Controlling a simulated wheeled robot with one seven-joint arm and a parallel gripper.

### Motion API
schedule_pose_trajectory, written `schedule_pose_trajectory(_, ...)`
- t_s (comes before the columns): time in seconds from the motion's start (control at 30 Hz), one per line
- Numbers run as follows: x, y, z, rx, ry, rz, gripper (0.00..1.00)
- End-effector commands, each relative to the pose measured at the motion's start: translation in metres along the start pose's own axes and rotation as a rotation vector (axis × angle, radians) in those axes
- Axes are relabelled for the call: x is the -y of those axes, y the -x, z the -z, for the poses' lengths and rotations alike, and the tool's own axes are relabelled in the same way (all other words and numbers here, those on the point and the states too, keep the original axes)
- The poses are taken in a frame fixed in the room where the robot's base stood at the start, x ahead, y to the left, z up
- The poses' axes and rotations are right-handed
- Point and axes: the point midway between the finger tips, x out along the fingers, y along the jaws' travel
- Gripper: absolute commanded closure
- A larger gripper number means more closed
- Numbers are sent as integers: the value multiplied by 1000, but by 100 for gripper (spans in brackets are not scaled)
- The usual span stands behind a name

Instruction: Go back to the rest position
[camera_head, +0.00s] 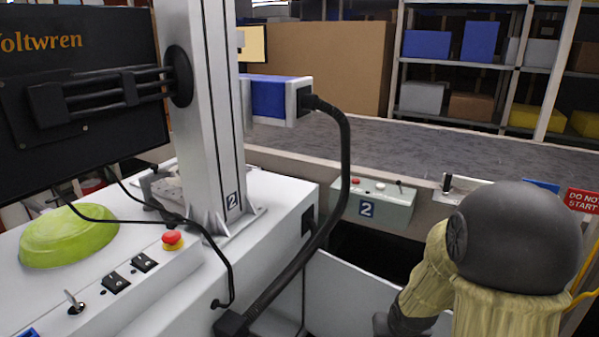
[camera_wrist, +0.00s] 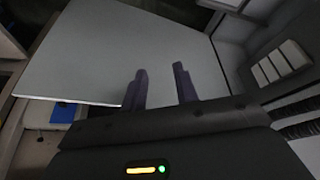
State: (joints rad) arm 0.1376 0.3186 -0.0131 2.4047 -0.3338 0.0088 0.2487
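My gripper (camera_wrist: 160,86) shows in the wrist view with its two dark fingers apart and nothing between them. Beyond the fingers is a flat pale panel (camera_wrist: 105,48); I cannot tell the distance to it. In the head view the gripper itself is not clearly visible. A dark, rounded arm part with beige ribbed covers fills the lower right there, in front of the machine opening.
A white machine cabinet (camera_head: 270,210) with a post (camera_head: 208,110) and a monitor (camera_head: 75,95) stands at left. A green dish-shaped object (camera_head: 65,238) and a red button (camera_head: 172,240) are on top. A control box (camera_head: 372,205) stands before the grey conveyor (camera_head: 430,145).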

Motion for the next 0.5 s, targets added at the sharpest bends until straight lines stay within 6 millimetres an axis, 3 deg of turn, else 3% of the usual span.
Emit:
schedule_pose_trajectory(0.03,7,21,-6,16,9,-1,70)
schedule_pose_trajectory(0.1,15,40,-19,47,18,2,70)
schedule_pose_trajectory(0.5,52,112,-78,177,61,67,70)
